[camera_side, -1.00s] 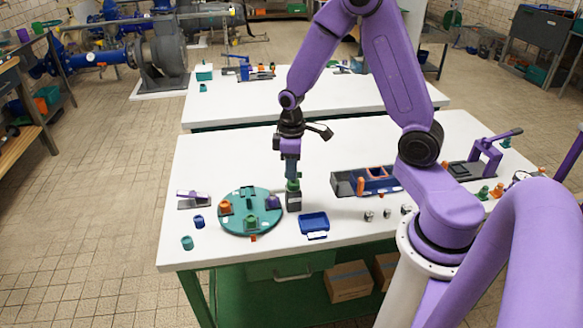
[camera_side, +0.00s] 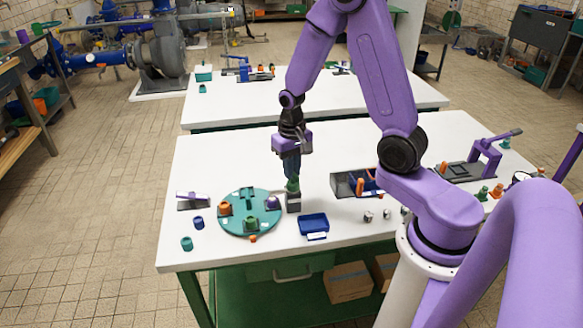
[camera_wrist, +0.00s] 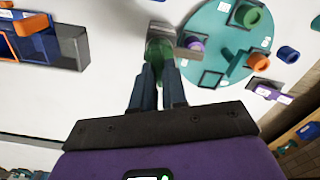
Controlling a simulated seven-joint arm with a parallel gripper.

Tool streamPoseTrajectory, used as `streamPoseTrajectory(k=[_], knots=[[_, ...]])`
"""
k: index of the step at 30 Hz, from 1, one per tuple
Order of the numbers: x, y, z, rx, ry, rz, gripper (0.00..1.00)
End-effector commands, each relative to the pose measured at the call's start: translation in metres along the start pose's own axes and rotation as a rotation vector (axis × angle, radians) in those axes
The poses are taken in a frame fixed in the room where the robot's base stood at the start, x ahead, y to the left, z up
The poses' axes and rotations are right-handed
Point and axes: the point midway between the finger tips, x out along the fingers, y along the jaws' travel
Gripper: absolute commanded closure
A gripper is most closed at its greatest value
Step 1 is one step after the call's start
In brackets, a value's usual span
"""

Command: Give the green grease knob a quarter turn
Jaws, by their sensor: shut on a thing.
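The green grease knob (camera_side: 293,185) sits on top of a small dark block (camera_side: 293,202) on the white table, right of the teal round plate. My gripper (camera_side: 292,178) points down from above, its fingers shut on the knob. In the wrist view, the green knob (camera_wrist: 160,48) shows between the two fingertips of my gripper (camera_wrist: 158,62). The fingers hide part of the knob. Any mark of its turn angle is too small to tell.
The teal round plate (camera_side: 236,227) with orange, green and purple fittings stands close on the left. A blue tray (camera_side: 313,222) lies at the front right of the block. A dark bin (camera_side: 342,186) with orange and blue parts is further right. Clear table lies behind.

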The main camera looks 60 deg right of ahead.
Motion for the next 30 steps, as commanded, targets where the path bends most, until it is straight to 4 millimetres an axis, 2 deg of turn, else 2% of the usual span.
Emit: streamPoseTrajectory(k=[6, 15, 30], knots=[[-0.0009, 0.0002, -0.0005, 0.172, 0.002, -0.001, 1.00], [-0.0010, 0.0012, -0.0007, 0.326, 0.003, -0.002, 1.00], [-0.0010, 0.0014, -0.0009, 0.380, 0.004, -0.002, 1.00]])
